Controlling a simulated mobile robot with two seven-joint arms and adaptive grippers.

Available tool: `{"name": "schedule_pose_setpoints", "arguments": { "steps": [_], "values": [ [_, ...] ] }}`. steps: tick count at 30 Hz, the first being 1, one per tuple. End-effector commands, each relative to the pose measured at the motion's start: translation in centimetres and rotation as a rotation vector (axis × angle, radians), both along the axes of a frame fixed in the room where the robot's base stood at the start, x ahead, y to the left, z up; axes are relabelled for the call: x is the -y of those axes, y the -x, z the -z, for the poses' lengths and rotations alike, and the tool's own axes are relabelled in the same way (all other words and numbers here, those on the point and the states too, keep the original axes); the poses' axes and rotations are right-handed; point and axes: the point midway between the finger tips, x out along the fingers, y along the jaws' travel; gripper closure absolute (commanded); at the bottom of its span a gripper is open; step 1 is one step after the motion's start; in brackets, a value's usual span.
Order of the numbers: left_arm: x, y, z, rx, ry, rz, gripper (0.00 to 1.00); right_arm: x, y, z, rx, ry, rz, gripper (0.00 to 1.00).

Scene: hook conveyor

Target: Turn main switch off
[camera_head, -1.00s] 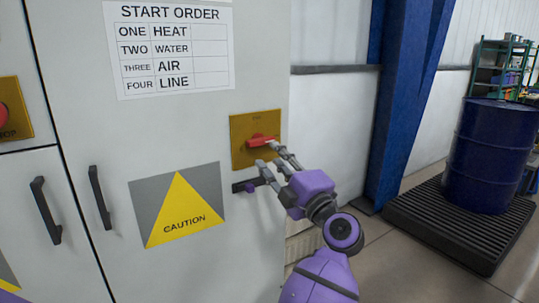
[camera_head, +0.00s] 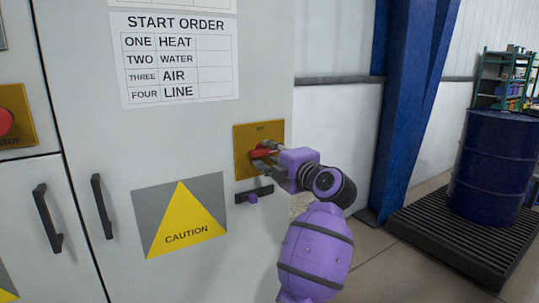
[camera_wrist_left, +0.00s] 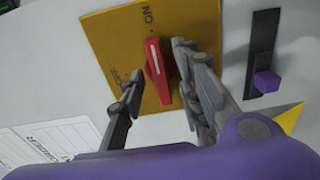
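The main switch is a red rotary handle (camera_head: 262,153) on a yellow plate (camera_head: 244,168) on the grey cabinet. In the left wrist view the red handle (camera_wrist_left: 156,72) has a white line that points toward the "ON" mark; the "OFF" mark is to its left. My left gripper (camera_head: 268,152) is at the switch. In the left wrist view its fingers (camera_wrist_left: 152,83) are apart, one on each side of the handle. The right finger looks close to the handle, but I cannot tell whether it touches. My right gripper is not in view.
Below the switch is a black slot with a purple slider (camera_head: 252,198). A caution sign (camera_head: 150,205) and black door handles (camera_head: 102,206) are on the cabinet. A red stop button (camera_head: 4,122) is at the far left. A blue post (camera_head: 405,110) and blue drum (camera_head: 493,165) stand right.

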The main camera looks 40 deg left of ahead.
Motion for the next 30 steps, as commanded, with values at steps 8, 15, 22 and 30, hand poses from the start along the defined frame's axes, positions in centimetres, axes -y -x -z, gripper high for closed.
{"name": "schedule_pose_setpoints", "arguments": {
  "steps": [8,15,22,30],
  "values": [
    [-0.02,-0.01,0.03,0.000,0.000,0.000,0.78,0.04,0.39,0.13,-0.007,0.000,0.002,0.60],
    [-0.01,0.01,0.03,0.000,0.000,0.000,1.00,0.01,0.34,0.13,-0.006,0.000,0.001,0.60],
    [0.01,0.00,0.02,0.011,0.005,0.000,1.00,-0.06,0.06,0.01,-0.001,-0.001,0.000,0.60],
    [0.04,0.02,-0.08,0.111,0.048,0.000,1.00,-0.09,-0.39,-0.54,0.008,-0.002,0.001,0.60]
  ]
}}
